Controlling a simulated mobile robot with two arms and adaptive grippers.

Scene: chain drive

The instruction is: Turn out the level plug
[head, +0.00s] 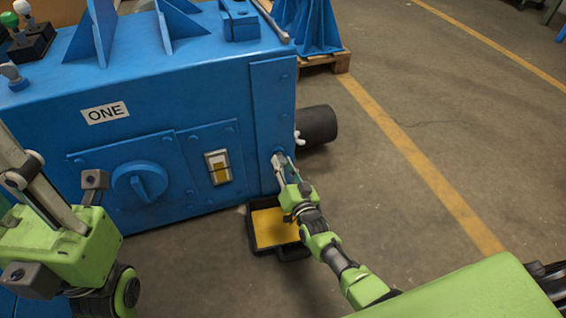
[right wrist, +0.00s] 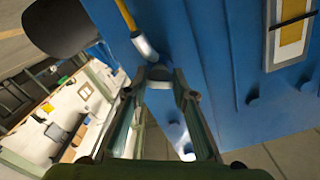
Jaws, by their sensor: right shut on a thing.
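The level plug (right wrist: 158,72) is a small grey round piece low on the right end of the blue housing (head: 140,100) labelled "ONE". My right gripper (head: 281,161) reaches it from the front right, and its two fingers are shut on it. In the right wrist view the fingertips (right wrist: 160,78) sit on both sides of the plug, against the blue wall. The fingers hide much of the plug in the head view.
A black tray (head: 250,236) with yellow liquid or lining stands on the floor below the plug. A sight gauge (head: 218,167) and a round blue knob (head: 140,182) are on the housing front. A black cylinder (head: 317,125) sticks out at right. The floor at right is clear.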

